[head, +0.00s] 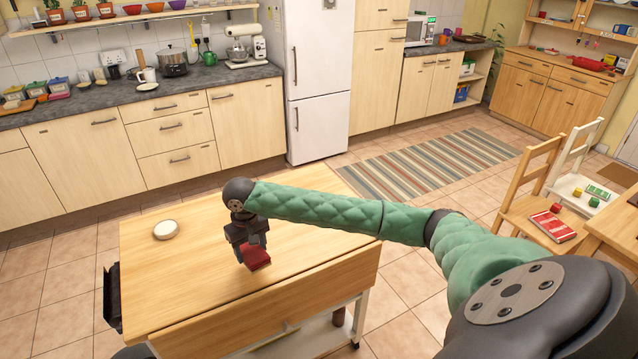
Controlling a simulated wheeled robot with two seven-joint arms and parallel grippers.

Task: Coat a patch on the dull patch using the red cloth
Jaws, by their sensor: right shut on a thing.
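My right gripper (251,247) reaches over the wooden table (190,285) from the right. It is shut on the red cloth (257,259), which looks like a small folded block below the fingers. The cloth is at or just above the table top; I cannot tell if it touches. I cannot make out a dull patch on the table; my gripper and the cloth may hide part of the surface. My left gripper is not in view.
A round, pale, lidded or disc-like thing (166,229) lies on the table, left of the gripper. The rest of the table top is clear. A fridge (319,80) and a counter (90,100) stand behind. A chair (540,205) stands at the right.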

